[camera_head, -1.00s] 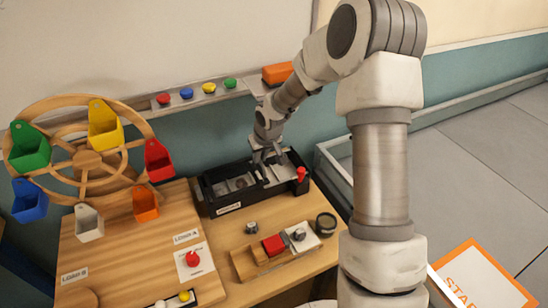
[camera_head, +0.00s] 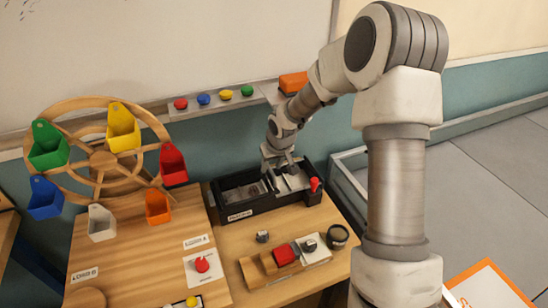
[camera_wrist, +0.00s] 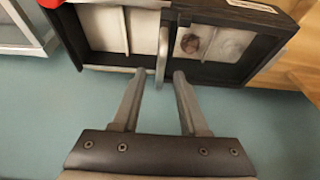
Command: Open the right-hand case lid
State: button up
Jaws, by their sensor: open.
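The black case (camera_head: 250,209) stands on the wooden table, with two pale panels side by side and a red knob (camera_head: 314,184) at its right end. In the wrist view the case (camera_wrist: 225,72) appears turned around, so its right-hand pale panel (camera_wrist: 95,28) is on the left. A pale upright bar (camera_wrist: 162,50) sits between the panels. My gripper (camera_wrist: 160,73) is open and empty, its fingertips at the case's back edge, one on either side of the bar's line. It also shows over the case's back in the head view (camera_head: 280,163). I cannot tell whether the fingers touch the case.
A wooden wheel with coloured buckets (camera_head: 105,160) stands at left. A wooden block holder with a red block (camera_head: 284,254) and a dark round cup (camera_head: 339,235) sit in front of the case. A shelf with coloured buttons (camera_head: 215,102) runs behind.

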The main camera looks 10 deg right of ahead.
jog(key=p+v, duration=0.3)
jog(key=v, duration=1.4)
jog(key=shift+s+r, duration=0.1)
